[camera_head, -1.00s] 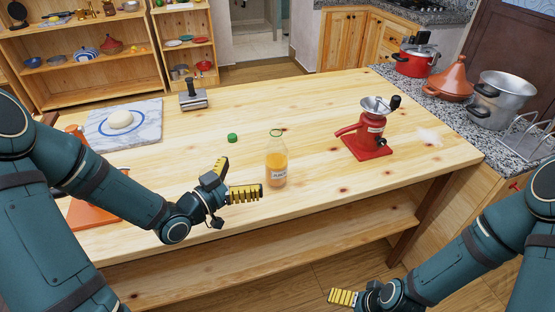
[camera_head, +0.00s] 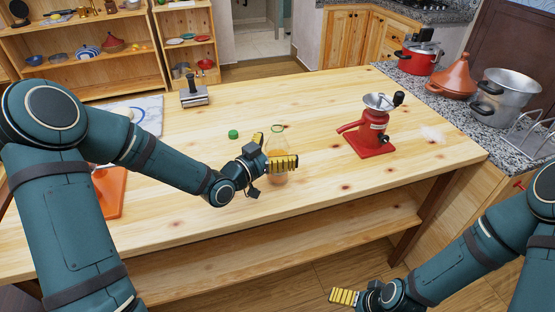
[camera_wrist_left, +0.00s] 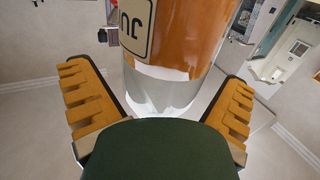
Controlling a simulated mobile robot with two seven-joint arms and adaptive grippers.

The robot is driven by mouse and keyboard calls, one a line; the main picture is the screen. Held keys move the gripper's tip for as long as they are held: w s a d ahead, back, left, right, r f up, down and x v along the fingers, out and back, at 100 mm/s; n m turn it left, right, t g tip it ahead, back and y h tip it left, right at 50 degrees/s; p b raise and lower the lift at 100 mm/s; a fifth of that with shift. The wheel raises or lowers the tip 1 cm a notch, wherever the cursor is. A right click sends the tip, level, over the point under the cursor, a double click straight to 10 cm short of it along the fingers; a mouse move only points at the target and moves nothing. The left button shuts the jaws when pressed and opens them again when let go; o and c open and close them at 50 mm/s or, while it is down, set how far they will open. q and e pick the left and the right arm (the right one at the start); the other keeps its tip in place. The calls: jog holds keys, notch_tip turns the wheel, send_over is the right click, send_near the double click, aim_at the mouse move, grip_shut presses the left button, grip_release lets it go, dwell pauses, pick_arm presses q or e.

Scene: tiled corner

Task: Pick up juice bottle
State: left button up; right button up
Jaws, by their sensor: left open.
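The juice bottle (camera_head: 278,143) is clear glass with orange juice and stands upright on the wooden table. My left gripper (camera_head: 271,151) is in front of it and hides much of its body in the head view. In the left wrist view the bottle (camera_wrist_left: 180,50), with part of its label showing, is between the two yellow-padded fingers of the left gripper (camera_wrist_left: 160,105), which are apart. I see a gap on each side of the bottle. My right gripper (camera_head: 343,297) is low at the bottom, in front of the table and away from the bottle; only one yellow finger shows clearly.
A green cap (camera_head: 233,134) lies left of the bottle. A red grinder (camera_head: 371,135) stands to the right. A metal press (camera_head: 193,93) is at the back left. An orange board (camera_head: 112,190) is partly behind my left arm. The wooden table (camera_head: 310,110) is clear behind the bottle.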

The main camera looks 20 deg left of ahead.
pick_arm(q)
jog(key=shift+c, duration=0.3)
jog(key=c, duration=1.3)
jog(key=shift+r, duration=0.15)
